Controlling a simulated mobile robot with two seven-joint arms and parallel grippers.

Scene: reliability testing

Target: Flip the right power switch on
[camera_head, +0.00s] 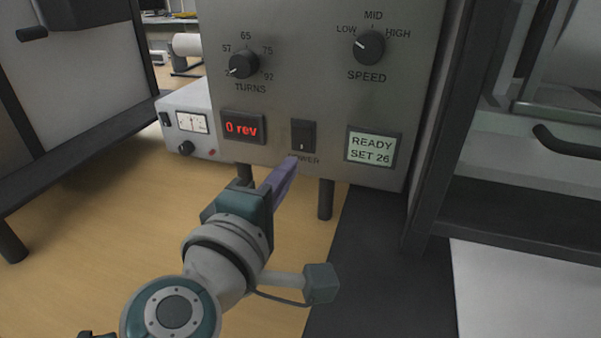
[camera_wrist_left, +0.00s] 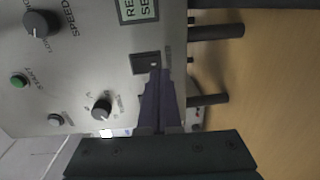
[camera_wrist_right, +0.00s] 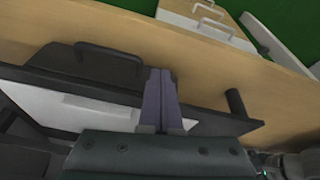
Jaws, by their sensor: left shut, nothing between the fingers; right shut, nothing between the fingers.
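The black power switch (camera_head: 303,136) is on the grey machine panel above the POWER label, between the red "0 rev" display (camera_head: 243,127) and the "READY SET 26" screen (camera_head: 371,147). In the left wrist view the switch (camera_wrist_left: 146,62) lies just beyond the fingertips. My left gripper (camera_head: 291,162) is shut and empty, its purple fingers pointing up at the lower edge of the switch and partly covering the label. I cannot tell whether the tips touch the panel. My right gripper (camera_wrist_right: 161,72) is shut and empty, seen only in the right wrist view, away from the panel.
The TURNS knob (camera_head: 244,65) and SPEED knob (camera_head: 369,47) sit higher on the panel. A small white meter box (camera_head: 187,120) with its own dark switch stands to the left. Dark frames flank the machine. A black handle (camera_wrist_right: 110,55) is near my right gripper.

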